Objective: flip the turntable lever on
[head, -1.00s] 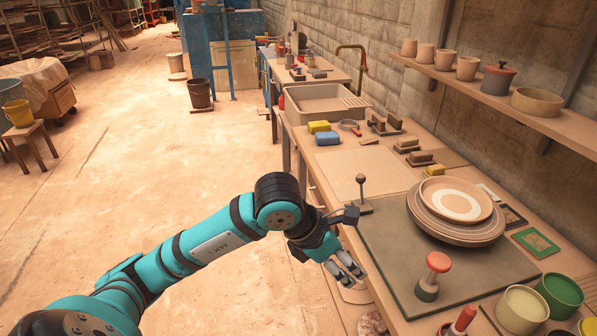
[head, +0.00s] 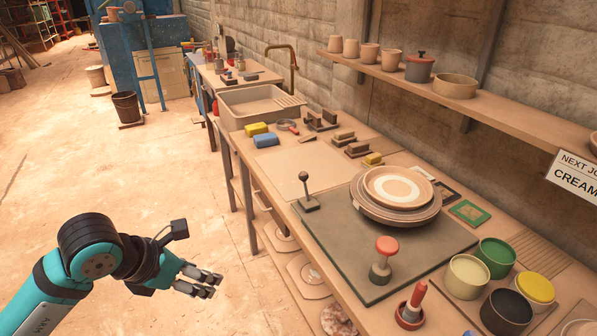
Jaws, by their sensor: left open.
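The turntable lever (head: 305,187) is a thin dark rod with a round knob on a small block base. It stands near upright at the left corner of a dark green board (head: 335,245) on the workbench. The turntable (head: 414,211) sits on the same board, to the right of the lever, with a pale ringed plate (head: 398,186) on top. My left gripper (head: 216,286) is open and empty. It is left of the bench's front edge, over the floor side, apart from the lever. My right gripper is not in view.
A red-topped stamp-like tool (head: 382,260) stands on the board's front part. Paint pots (head: 467,277) crowd the bench at lower right. A sink (head: 255,107) and sponges (head: 265,140) lie farther back. A shelf (head: 440,95) of pots runs along the wall.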

